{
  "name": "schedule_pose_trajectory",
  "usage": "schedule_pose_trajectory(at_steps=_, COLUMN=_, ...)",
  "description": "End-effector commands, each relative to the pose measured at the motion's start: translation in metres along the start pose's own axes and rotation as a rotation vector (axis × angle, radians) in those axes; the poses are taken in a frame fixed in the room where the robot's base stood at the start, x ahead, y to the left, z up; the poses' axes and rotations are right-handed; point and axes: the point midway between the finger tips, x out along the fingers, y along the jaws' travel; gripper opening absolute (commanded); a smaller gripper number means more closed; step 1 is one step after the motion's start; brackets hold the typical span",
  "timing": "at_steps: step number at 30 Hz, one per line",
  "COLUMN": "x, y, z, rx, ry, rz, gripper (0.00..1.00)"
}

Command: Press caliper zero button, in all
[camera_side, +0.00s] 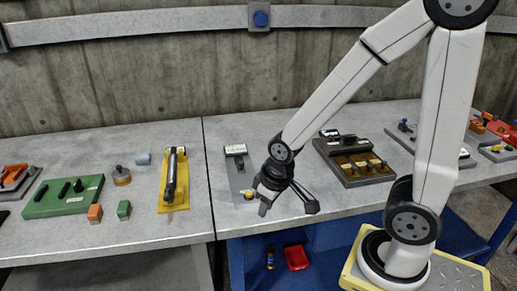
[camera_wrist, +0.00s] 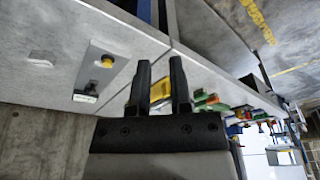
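No part can be made out for certain as a caliper or its zero button. A grey plate (camera_side: 236,172) with a labelled dark block (camera_side: 235,150) at its back and a small yellow button (camera_side: 248,195) lies on the bench just left of my gripper (camera_side: 288,208). In the wrist view the same plate (camera_wrist: 118,76) shows left of the fingers, with the yellow button (camera_wrist: 107,61) and the labelled block (camera_wrist: 86,96). My gripper (camera_wrist: 160,66) is open, its two dark fingers apart with nothing between them. It does not appear to touch the button.
A yellow fixture (camera_side: 174,203) holding a dark cylinder and a green block (camera_side: 62,207) with black pegs lie to the left. A dark tray (camera_side: 349,178) with yellow parts lies to the right. A red bin (camera_side: 297,257) sits below the bench. Bare bench surrounds the grey plate.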

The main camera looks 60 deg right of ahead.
Motion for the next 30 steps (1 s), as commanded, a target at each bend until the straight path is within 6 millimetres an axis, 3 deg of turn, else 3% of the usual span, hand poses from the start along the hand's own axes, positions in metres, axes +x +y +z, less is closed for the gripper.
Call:
schedule_pose_trajectory(at_steps=1, x=0.0000, y=0.0000, z=0.0000, rx=0.000, ry=0.000, rz=0.000, gripper=0.06)
schedule_pose_trajectory(at_steps=2, x=0.0000, y=0.0000, z=0.0000, rx=0.000, ry=0.000, rz=0.000, gripper=0.00)
schedule_pose_trajectory(at_steps=30, x=0.0000, y=0.0000, z=0.0000, rx=0.000, ry=0.000, rz=0.000, gripper=0.00)
